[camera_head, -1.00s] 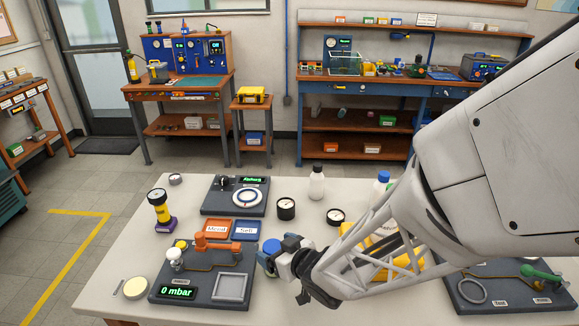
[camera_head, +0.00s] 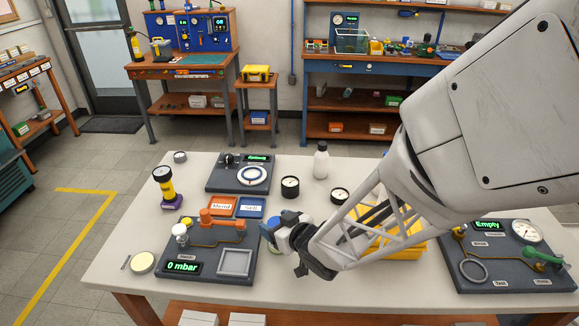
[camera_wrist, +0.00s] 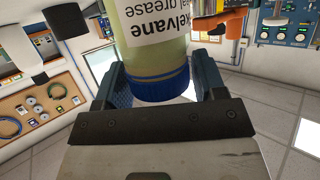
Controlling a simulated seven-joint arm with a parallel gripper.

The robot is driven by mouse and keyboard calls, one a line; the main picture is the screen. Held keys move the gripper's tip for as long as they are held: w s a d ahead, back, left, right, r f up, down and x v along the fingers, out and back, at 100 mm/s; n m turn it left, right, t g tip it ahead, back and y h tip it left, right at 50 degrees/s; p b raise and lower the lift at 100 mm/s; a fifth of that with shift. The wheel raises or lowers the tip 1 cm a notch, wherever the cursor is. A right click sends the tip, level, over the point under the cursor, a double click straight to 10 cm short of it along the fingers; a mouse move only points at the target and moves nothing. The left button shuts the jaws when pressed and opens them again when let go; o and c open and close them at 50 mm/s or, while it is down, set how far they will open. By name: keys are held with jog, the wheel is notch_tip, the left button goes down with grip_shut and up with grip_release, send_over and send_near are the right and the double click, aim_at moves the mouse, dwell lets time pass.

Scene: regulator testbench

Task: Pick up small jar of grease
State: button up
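The small jar of grease has a blue lid (camera_head: 270,223) and shows on the table just right of the left test station. In the wrist view, the jar (camera_wrist: 155,45) has a pale yellow-green body, a white label ending in "grease" and a ribbed blue lid. My gripper (camera_head: 281,233) reaches it from the right. Its two dark blue fingers stand on either side of the jar in the wrist view (camera_wrist: 160,82). A pale patch shows between the lid and the right finger, and I cannot tell whether both fingers touch the jar. The jar's lower part is mostly hidden in the head view.
The left test station (camera_head: 205,252) reads "0 mbar" and stands close beside the jar. Red and blue trays (camera_head: 222,206), gauges (camera_head: 290,187) and a white bottle (camera_head: 321,160) stand behind. A yellow container (camera_head: 405,250) lies under my arm. The table's front strip (camera_head: 350,291) is clear.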

jog(key=c, duration=0.8)
jog(key=shift+o, duration=0.2)
jog(key=shift+r, duration=0.15)
jog(key=shift+r, duration=0.6)
notch_tip(320, 180, up, 2)
jog(key=shift+r, duration=0.1)
jog(key=s+d, duration=0.3)
jog(key=s, duration=0.4)
jog(key=s+d+r, duration=0.1)
jog(key=s+d, duration=0.3)
jog(key=s, duration=0.3)
jog(key=shift+r, duration=0.15)
jog(key=shift+s, duration=0.2)
